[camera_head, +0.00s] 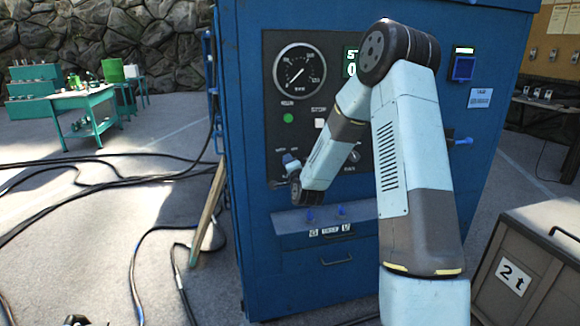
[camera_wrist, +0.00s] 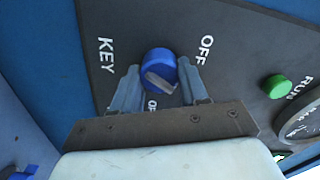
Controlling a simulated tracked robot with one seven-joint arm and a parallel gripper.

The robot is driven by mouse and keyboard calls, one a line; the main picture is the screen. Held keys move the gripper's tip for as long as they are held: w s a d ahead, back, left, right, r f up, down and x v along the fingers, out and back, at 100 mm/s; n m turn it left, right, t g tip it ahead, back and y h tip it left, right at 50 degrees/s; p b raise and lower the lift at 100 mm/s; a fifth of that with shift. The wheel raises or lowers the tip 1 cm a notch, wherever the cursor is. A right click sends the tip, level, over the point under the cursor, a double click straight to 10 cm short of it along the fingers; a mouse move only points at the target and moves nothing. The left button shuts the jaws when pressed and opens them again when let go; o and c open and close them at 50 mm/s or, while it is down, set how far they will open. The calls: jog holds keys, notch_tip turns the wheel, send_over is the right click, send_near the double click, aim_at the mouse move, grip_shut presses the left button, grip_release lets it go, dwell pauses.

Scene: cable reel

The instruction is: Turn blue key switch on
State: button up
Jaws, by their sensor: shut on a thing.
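The blue key switch (camera_wrist: 158,60) is a round blue knob with a grey key part across its face. It sits on a dark panel (camera_wrist: 105,20) beside the word KEY. The word OFF is printed to its upper right; another label below it is partly hidden. My gripper (camera_wrist: 160,78) has one grey finger on each side of the switch and is shut on it. The grey key part lies tilted in the wrist view. In the head view my gripper (camera_head: 284,174) is at the lower left of the cabinet's panel, small and partly hidden by my arm.
The blue cabinet (camera_head: 250,240) carries a round gauge (camera_head: 299,71), a green button (camera_head: 288,118) and a white button (camera_head: 320,123). A ledge (camera_head: 285,223) with small blue knobs is below. A crate marked 2 t (camera_head: 545,270) stands at right. Black cables (camera_head: 90,175) cross the floor at left.

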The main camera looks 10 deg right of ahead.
jog(key=o, duration=0.7)
jog(key=shift+d+f, duration=0.15)
jog(key=shift+d, duration=0.1)
jog(key=o, duration=0.4)
jog(key=shift+a, duration=0.1)
jog(key=shift+c, duration=0.2)
jog(key=s, duration=1.4)
jog(key=shift+w, duration=0.1)
jog(key=s+a+r+n+g, duration=0.2)
jog(key=s+r+n+g, duration=0.5)
jog(key=s+r+n, duration=0.3)
jog(key=s+r+n+g, duration=0.2)
jog(key=s+r, duration=0.1)
jog(key=s, duration=0.9)
jog(key=s+d+r+n+g, duration=0.1)
jog(key=s+r+g, duration=0.2)
jog(key=s, duration=1)
jog(key=shift+d+r+n, duration=0.25)
jog(key=shift+r+n, duration=0.15)
jog(key=shift+r, duration=0.25)
